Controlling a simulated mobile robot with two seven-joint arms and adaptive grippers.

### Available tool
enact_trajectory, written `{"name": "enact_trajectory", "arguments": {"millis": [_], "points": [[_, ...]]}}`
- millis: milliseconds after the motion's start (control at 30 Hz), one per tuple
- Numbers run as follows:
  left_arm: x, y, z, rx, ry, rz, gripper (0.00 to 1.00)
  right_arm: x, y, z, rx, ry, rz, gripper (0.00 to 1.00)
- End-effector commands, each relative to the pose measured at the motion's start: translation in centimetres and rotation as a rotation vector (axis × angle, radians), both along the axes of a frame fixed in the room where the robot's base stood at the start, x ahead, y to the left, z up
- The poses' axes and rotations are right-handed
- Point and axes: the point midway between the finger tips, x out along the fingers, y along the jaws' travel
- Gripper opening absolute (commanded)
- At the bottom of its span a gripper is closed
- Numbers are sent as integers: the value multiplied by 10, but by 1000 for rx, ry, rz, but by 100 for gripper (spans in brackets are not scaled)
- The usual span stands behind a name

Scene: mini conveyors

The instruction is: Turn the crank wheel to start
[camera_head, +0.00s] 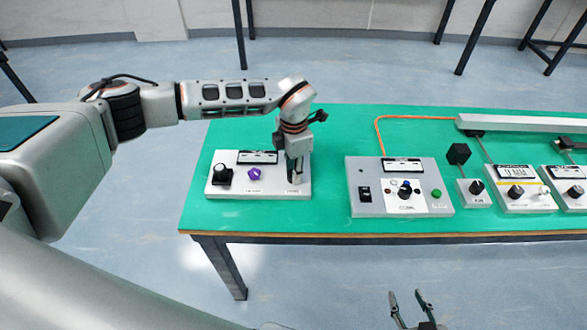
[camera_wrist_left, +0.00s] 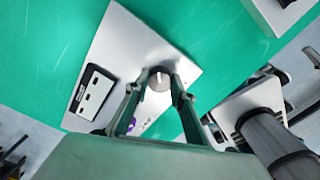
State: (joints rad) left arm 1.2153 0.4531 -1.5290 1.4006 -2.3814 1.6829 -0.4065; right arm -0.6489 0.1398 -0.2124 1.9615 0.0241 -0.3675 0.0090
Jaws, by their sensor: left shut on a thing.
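A light grey control box (camera_head: 232,188) sits at the left end of the green table. It carries a black knob (camera_head: 222,173) at its left and a purple knob (camera_head: 254,173) in the middle. My left gripper (camera_head: 294,179) points down at the box's right end and hides the control there. In the left wrist view its fingers (camera_wrist_left: 160,78) are closed around a grey round knob (camera_wrist_left: 159,82) with a light mark. I cannot tell which control is the crank wheel; the labels are too small to read. My right gripper (camera_head: 407,294) is open and empty, below the table's front edge.
On the green table (camera_head: 330,140), a second grey box (camera_head: 366,209) with switches and knobs stands to the right, with an orange cable (camera_head: 378,130). Smaller control boxes (camera_head: 512,202) and a long pale conveyor (camera_head: 520,124) lie further right. A bare gap separates the two larger boxes.

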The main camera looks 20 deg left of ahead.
Motion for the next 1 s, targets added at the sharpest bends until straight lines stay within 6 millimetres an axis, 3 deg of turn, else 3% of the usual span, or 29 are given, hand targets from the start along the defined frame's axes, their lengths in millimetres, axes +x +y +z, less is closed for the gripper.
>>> {"name": "enact_trajectory", "arguments": {"millis": [600, 1000], "points": [[1, 0, 1, 0, 0, 569, 2, 1, 0, 15, 1, -4, 0, 40], [1, 1, 1, 0, 0, 793, 2, 2, 0, 18, 1, -5, 0, 40]]}}
